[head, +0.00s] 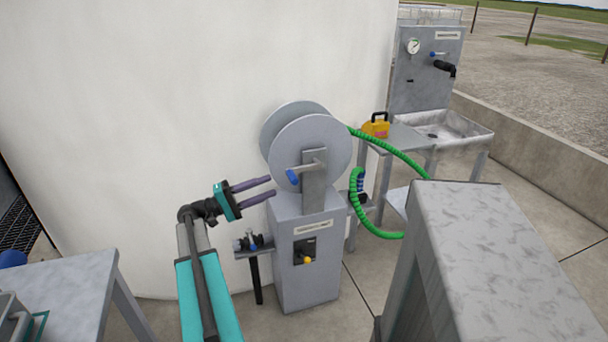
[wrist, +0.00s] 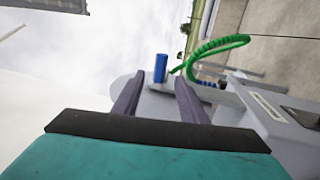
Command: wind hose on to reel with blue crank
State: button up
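The grey hose reel (head: 311,146) stands on a grey cabinet (head: 305,260) in the head view. Its crank has a blue handle (head: 293,177) on the near side, which also shows in the wrist view (wrist: 161,68). The green hose (head: 390,148) runs from the top of the reel to the right and loops down; in the wrist view it curves at upper right (wrist: 215,46). My gripper (head: 273,188) is open, its two purple fingers pointing at the reel, left of the blue handle. In the wrist view the handle appears between and beyond the fingertips. The fingers look empty.
A yellow container (head: 376,128) stands on a small table right of the reel, beside a metal sink (head: 440,135). A large grey block (head: 490,260) fills the right foreground. A grey table (head: 60,290) is at lower left. A white wall is behind the reel.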

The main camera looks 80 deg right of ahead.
jog(key=p+x, duration=0.1)
jog(key=x, duration=1.3)
jog(key=shift+c, duration=0.5)
grip_shut()
